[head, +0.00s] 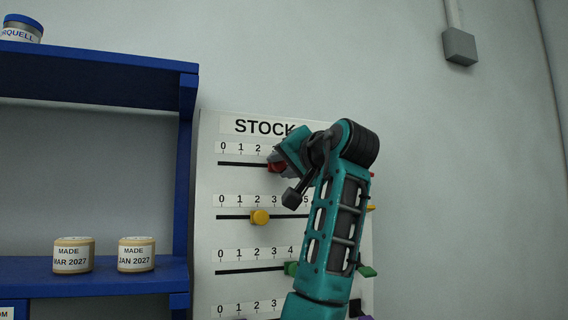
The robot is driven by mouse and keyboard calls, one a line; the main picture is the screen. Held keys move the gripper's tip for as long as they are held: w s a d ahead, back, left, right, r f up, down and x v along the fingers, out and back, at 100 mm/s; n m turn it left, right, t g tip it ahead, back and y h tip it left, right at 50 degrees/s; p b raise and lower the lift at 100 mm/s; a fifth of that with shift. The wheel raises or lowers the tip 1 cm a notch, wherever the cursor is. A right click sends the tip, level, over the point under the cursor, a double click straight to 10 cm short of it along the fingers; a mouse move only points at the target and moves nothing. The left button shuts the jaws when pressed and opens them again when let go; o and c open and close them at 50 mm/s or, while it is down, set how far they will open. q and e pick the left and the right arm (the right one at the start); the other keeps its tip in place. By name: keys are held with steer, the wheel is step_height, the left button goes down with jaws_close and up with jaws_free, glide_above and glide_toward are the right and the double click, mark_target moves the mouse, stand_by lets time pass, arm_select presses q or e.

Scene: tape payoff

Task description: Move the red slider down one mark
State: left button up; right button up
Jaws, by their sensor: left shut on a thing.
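A white board (208,190) headed STOCK carries several horizontal slots with number scales above them. The red slider (276,168) sits in the top slot, near the 3 of its scale. My left gripper (279,162) is shut on the red slider. The gripper and wrist cover part of the slider and the scale to its right, so its exact mark is hard to read. My right gripper is not in view.
A yellow slider (260,217) and a green slider (291,268) sit in lower slots. My arm covers the board's right part. A blue shelf (110,272) with labelled tubs (136,255) stands left. Bare wall lies right, with a grey box (460,47) high up.

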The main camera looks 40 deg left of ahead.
arm_select(q)
jaws_close()
steer(key=s, duration=0.1)
steer(key=s+a+b, duration=0.1)
steer(key=s, duration=0.1)
steer(key=shift+s+a+b, duration=0.15)
steer(key=shift+a+b, duration=0.2)
steer(key=shift+s, duration=0.1)
steer(key=o, duration=0.8)
jaws_free()
